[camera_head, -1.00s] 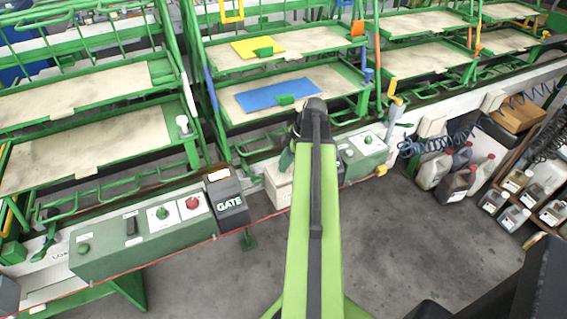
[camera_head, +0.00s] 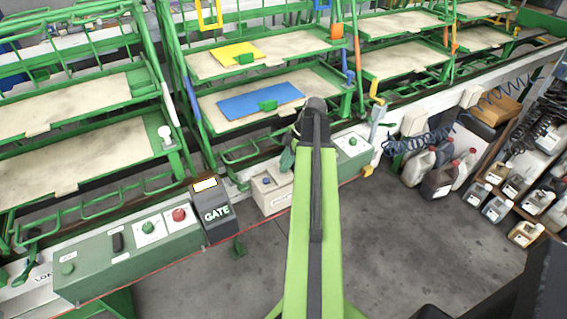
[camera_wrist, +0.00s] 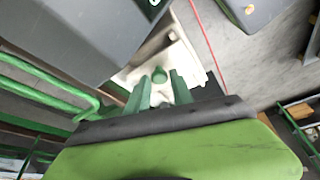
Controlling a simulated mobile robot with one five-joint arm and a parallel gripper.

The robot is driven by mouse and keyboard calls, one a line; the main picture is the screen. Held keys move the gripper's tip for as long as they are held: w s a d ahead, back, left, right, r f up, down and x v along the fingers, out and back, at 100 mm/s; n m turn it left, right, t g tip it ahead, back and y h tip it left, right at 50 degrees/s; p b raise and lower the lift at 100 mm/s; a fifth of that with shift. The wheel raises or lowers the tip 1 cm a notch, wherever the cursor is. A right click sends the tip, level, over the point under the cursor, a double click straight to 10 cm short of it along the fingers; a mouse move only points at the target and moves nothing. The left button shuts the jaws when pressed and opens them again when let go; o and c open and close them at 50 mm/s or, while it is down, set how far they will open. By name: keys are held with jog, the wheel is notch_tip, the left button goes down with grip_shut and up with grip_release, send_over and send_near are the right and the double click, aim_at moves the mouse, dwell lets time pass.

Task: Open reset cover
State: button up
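No label reading "reset" is legible, so I cannot tell for sure which part is the reset cover. A dark cover marked GATE (camera_head: 216,216) stands shut at the right end of the green control panel. A pale box (camera_head: 272,199) with a small blue knob is just right of it, partly hidden by my arm. My gripper (camera_head: 288,157) hangs above this box's right side, mostly hidden by the arm end. In the wrist view, its green fingers (camera_wrist: 159,92) are apart, over a pale surface (camera_wrist: 165,50) with a green round part between them.
The green panel (camera_head: 130,250) carries a red button (camera_head: 179,215) and green buttons. Another button box (camera_head: 352,143) is right of my arm. Racks with wooden shelves (camera_head: 90,160) stand behind. Jugs (camera_head: 440,180) stand at right. The grey floor in front is clear.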

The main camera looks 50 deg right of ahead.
jog(key=o, duration=0.3)
jog(key=shift+r, duration=0.1)
jog(key=p+v, duration=1.6)
jog(key=v, duration=0.1)
